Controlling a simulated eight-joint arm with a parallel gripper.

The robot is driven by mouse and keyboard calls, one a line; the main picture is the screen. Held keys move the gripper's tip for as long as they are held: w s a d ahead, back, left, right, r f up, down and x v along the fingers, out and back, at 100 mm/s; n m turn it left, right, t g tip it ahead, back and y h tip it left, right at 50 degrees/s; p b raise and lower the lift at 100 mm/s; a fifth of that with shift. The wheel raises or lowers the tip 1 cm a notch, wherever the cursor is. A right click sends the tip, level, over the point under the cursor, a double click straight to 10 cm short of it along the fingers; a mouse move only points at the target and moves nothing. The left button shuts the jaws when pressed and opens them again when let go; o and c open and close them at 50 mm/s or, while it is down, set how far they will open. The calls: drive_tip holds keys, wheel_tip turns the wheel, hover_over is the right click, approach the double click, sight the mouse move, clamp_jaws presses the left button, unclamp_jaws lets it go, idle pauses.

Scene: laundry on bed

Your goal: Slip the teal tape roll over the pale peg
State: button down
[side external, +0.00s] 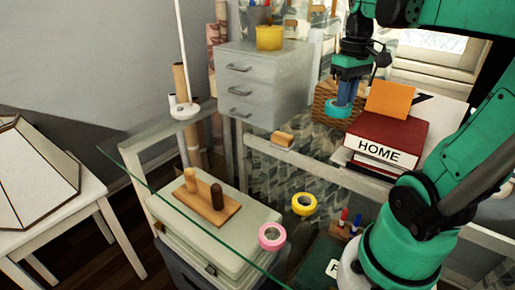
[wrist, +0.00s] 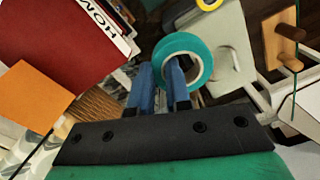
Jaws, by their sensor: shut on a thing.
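My gripper (side external: 346,103) is shut on the teal tape roll (side external: 333,113), held in the air near the wicker basket, left of the red book. In the wrist view the blue fingers (wrist: 159,85) pinch the near side of the roll (wrist: 178,43), with one finger in its hole. The pale peg (side external: 191,181) stands upright and bare on a wooden base (side external: 204,208), at the lower left, well away from the roll. A dark brown peg (side external: 217,197) stands beside it. The base also shows at the right of the wrist view (wrist: 277,40).
A yellow roll (side external: 296,207) and a pink roll (side external: 264,243) lie right of the peg base. A grey drawer unit (side external: 262,85), a wicker basket (side external: 325,101) and a red book (side external: 385,137) stand behind. A small wooden block (side external: 284,138) lies on the glass.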

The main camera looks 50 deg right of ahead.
drive_tip(key=shift+w+r, duration=0.25)
drive_tip(key=shift+r, duration=0.05)
drive_tip(key=w+a+f+n, duration=0.1)
drive_tip(key=w+a+n, duration=0.25)
drive_tip(key=w, duration=0.45)
drive_tip(key=w+a+f+n, duration=0.1)
drive_tip(key=w+a+n, duration=0.1)
drive_tip(key=w+a, duration=0.35)
drive_tip(key=w+a+f+n, duration=0.3)
drive_tip(key=w+a+f, duration=0.2)
drive_tip(key=w+a, duration=0.4)
drive_tip(key=shift+w+a+f, duration=0.3)
drive_tip(key=shift+w+a, duration=0.1)
drive_tip(key=shift+a, duration=0.75)
drive_tip(key=shift+f, duration=0.1)
